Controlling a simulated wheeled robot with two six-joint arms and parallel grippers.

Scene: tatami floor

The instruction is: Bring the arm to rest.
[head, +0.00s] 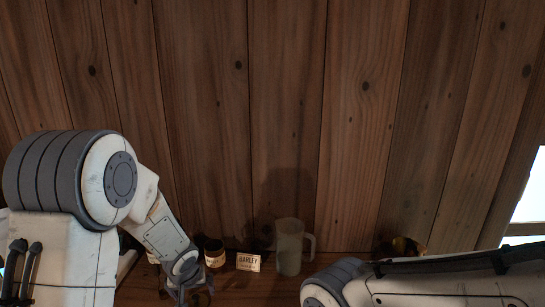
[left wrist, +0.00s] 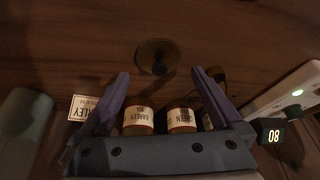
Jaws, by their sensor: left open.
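My left gripper (head: 184,288) is low at the shelf in the head view, its arm coming down from the left. In the left wrist view the left gripper (left wrist: 160,80) has its two fingers spread wide, with nothing held between the tips.
A barley card (head: 248,262) and a frosted jug (head: 289,250) stand right of my left gripper, with a dark jar (head: 214,251) close beside it. A brassy round object (head: 405,246) is farther right. The wrist view shows a round dark object (left wrist: 157,57) and a lit display (left wrist: 272,134).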

